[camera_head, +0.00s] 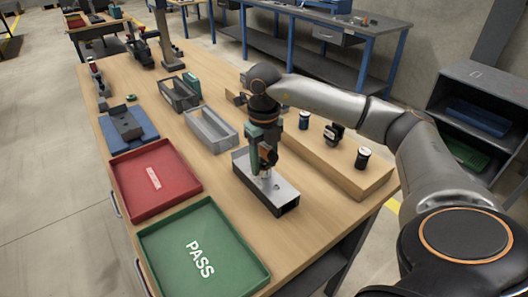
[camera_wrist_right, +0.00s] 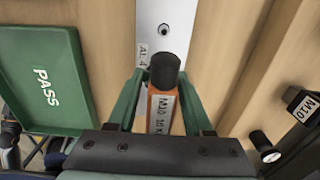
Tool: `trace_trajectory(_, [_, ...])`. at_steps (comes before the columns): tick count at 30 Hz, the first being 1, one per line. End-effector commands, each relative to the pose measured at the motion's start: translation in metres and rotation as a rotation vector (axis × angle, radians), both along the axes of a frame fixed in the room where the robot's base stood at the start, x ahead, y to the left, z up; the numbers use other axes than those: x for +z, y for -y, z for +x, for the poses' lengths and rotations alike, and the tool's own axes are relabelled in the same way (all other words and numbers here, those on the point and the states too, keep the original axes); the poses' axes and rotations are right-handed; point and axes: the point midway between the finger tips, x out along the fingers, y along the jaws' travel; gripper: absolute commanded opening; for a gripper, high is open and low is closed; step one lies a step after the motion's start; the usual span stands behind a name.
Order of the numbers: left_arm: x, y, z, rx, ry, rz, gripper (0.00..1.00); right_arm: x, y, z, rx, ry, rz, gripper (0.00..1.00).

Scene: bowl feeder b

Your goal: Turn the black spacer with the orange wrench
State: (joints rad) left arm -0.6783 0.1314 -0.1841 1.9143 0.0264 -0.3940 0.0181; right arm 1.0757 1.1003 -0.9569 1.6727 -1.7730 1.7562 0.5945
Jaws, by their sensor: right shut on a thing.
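My right gripper (camera_head: 263,158) has green fingers and is shut on the orange wrench (camera_head: 268,155), above a silver plate on a dark base (camera_head: 283,192). In the right wrist view the fingers (camera_wrist_right: 162,82) close on both sides of the wrench (camera_wrist_right: 160,112), which has an orange body, an "M10" label and a black end. The silver plate (camera_wrist_right: 178,12) beyond it has a small hole (camera_wrist_right: 164,29). I cannot make out the black spacer for sure; the gripper and wrench cover part of the plate. Whether the wrench touches anything below is unclear. My left gripper is not in view.
A green PASS tray (camera_head: 160,238) and a red tray (camera_head: 122,193) lie to the left. A grey bin (camera_head: 205,118) stands behind. A raised wooden block (camera_head: 345,178) on the right carries black cylinders (camera_head: 362,158) and a dark M10 piece (camera_head: 334,133).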

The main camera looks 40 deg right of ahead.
Motion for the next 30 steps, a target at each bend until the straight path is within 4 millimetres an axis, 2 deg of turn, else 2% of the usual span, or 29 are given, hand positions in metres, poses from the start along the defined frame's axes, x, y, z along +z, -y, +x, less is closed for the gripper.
trace_trajectory(7, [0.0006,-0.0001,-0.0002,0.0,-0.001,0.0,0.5,0.0007,-0.0001,0.0001,-0.006,0.001,0.0,0.0])
trace_trajectory(15, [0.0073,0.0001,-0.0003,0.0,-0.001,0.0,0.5,0.0011,-0.0002,0.0001,-0.194,0.0,-0.001,0.0])
trace_trajectory(30, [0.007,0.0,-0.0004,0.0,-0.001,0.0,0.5,0.0007,-0.0001,0.0004,-0.217,0.001,0.0,0.0])
